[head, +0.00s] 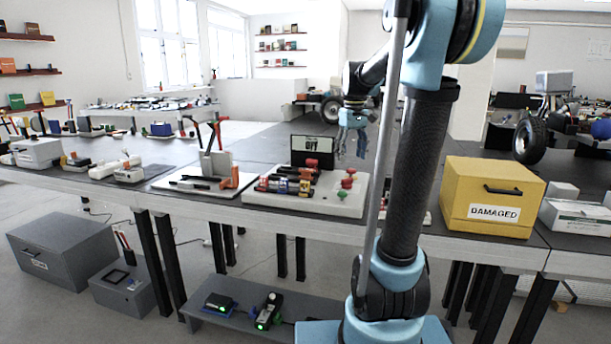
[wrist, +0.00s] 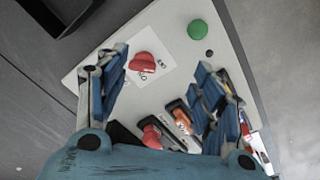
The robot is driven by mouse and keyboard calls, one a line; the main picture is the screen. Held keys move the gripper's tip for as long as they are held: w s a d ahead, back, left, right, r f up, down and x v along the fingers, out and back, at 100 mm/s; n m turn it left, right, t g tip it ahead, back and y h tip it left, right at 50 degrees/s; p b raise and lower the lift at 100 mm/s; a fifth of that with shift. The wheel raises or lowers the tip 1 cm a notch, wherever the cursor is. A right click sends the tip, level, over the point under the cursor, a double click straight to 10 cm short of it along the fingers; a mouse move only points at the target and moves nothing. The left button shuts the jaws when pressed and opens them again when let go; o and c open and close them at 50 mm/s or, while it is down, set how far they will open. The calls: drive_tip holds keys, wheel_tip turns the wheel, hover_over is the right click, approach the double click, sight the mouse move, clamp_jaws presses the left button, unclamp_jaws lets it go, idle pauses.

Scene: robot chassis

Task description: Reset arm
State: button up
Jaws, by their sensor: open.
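My gripper (head: 354,143) is open and empty in the head view, pointing down above the back right part of a white board on the table. In the wrist view my gripper (wrist: 160,90) has its two blue fingers spread apart. The white board (wrist: 200,60) lies below and between them. A red knob (wrist: 142,62) on a white label shows between the fingers, apart from them. A green button (wrist: 197,29) lies near the board's far edge. Red and orange switches (wrist: 180,120) sit low in the wrist view, partly hidden by the gripper.
A yellow box marked DAMAGED (head: 492,197) stands right of my arm. A dark display (head: 312,150) stands at the board's back. A tool holder (head: 216,163) with pliers stands to the left. The dark table behind the board is fairly clear.

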drive_tip(key=s+f+m+t, duration=0.1)
drive_tip(key=s+f+m, duration=0.1)
drive_tip(key=s+f, duration=0.8)
drive_tip(key=s+f+m, duration=0.2)
drive_tip(key=s+f, duration=0.9)
drive_tip(key=s, duration=0.8)
drive_tip(key=shift+d+f+m+t, duration=0.2)
drive_tip(key=shift+m+t, duration=0.1)
drive_tip(key=shift+t, duration=0.1)
drive_tip(key=shift+w+f, duration=0.15)
drive_tip(key=shift+w, duration=0.35)
